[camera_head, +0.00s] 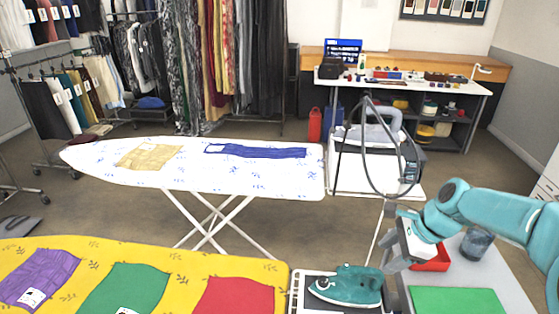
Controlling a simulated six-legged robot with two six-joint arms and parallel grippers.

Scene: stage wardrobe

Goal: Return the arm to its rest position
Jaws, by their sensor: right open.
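My right arm, teal and white, comes in from the right edge. Its right gripper (393,250) points left and down above the near table on the right (518,287). The jaws are open and I see nothing held between them. A red tray (432,262) is just beside and below the gripper, partly hidden by it. A teal iron (347,287) stands on a rest to the lower left of the gripper, apart from it. My left gripper is not in view.
A yellow ironing board (120,257) carries purple, green and red cloths. A white ironing board (110,152) stands behind it. A dark cup (476,244) and a green mat (457,300) are on the near table. Clothes racks and a workbench (405,82) stand at the back.

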